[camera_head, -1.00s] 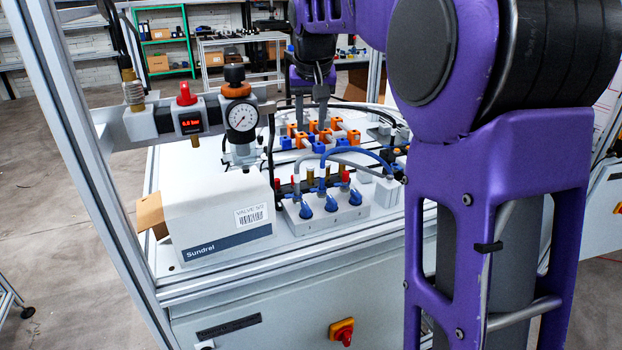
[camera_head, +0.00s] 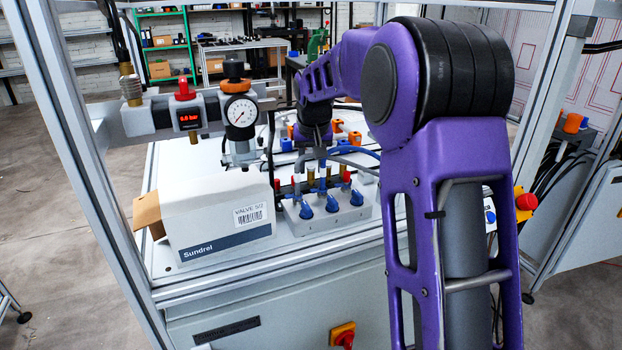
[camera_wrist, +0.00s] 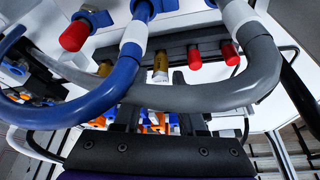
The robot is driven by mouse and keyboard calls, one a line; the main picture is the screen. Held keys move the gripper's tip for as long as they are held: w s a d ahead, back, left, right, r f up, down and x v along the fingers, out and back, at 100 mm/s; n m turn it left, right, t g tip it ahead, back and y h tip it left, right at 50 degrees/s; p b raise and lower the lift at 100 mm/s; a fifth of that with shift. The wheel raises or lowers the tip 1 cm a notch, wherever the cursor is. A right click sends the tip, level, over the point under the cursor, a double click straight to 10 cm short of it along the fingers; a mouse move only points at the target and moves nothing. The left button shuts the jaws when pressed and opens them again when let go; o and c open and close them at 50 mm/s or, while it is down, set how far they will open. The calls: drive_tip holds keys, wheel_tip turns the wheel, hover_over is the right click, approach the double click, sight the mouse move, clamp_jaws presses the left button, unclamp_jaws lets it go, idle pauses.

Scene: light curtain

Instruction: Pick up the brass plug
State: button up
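Brass plugs stand between red caps in a dark rail behind the valve block. One brass plug (camera_wrist: 160,68) shows near the middle of the wrist view, and another (camera_wrist: 105,68) is partly hidden behind the blue hose. In the head view a brass plug (camera_head: 311,177) shows just below my gripper (camera_head: 321,158). In the wrist view my gripper (camera_wrist: 159,120) has its two fingers apart with nothing held between them. The middle brass plug lies beyond the gap between them, apart from the fingers. A grey hose crosses between fingers and plugs.
Grey hose (camera_wrist: 200,98) and blue hose (camera_wrist: 95,100) loop close around my fingers. Red caps (camera_wrist: 195,58) flank the plug. The valve block (camera_head: 325,220) and a white Sundrel box (camera_head: 215,215) stand in front. A pressure gauge (camera_head: 241,112) is at left.

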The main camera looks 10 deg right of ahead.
drive_tip(key=shift+x, duration=0.9)
clamp_jaws()
drive_tip(key=shift+r, duration=0.1)
